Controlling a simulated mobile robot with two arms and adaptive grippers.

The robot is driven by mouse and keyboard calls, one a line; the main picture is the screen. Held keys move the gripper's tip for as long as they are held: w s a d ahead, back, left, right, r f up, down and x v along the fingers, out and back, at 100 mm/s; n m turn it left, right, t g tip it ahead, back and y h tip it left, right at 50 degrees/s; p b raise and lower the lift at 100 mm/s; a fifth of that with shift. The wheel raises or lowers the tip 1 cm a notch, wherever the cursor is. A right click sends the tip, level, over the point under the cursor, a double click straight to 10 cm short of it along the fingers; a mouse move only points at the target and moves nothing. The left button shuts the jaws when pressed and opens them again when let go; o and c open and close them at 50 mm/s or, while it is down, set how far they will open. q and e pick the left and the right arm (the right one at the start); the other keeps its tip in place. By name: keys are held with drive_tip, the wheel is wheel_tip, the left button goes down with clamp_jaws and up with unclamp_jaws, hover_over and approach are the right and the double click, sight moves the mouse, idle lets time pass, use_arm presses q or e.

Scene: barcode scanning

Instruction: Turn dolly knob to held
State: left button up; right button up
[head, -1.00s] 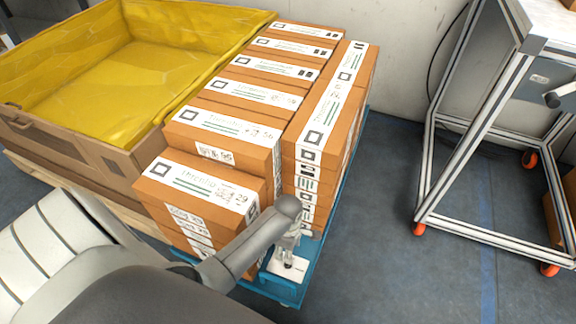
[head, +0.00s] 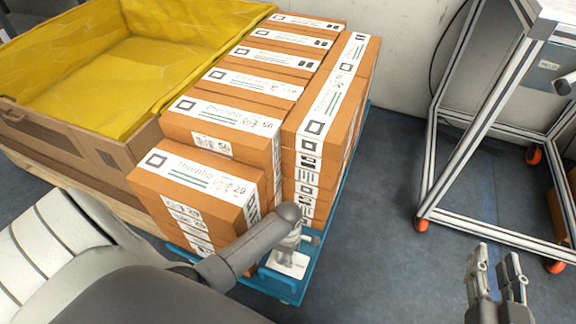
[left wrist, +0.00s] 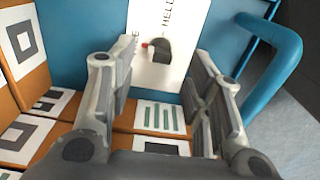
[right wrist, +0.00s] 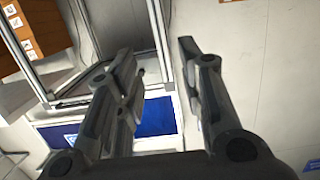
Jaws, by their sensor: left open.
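The dolly knob (left wrist: 158,50) is a small dark knob with a red mark, on a white plate (left wrist: 185,18) fixed to the blue dolly (head: 270,283). "HELD" is printed on the plate to the knob's right; the end of another word is at its left. The red mark points left, away from "HELD". My left gripper (left wrist: 163,58) is open, a finger on each side of the knob in the picture; contact cannot be told. In the head view its arm mostly hides it. My right gripper (head: 495,262) is open and empty over the floor at lower right.
Orange boxes (head: 205,120) with white labels are stacked on the dolly close to my left arm. A crate with yellow lining (head: 85,70) stands at the left. A metal-framed cart (head: 435,140) on orange casters stands at the right. Grey floor (head: 390,215) lies clear between.

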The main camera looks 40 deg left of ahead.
use_arm(q)
wheel_tip(320, 180, down, 3)
drive_tip(key=shift+b, duration=0.75)
drive_tip(key=shift+f, duration=0.15)
use_arm(e)
wheel_tip(320, 180, up, 8)
drive_tip(key=a+t+y, duration=0.1)
drive_tip(key=t, duration=0.4)
drive_tip(key=shift+y, duration=0.3)
use_arm(q)
drive_tip(key=shift+c, duration=0.2)
use_arm(e)
drive_tip(key=shift+a+r, duration=0.1)
use_arm(q)
clamp_jaws()
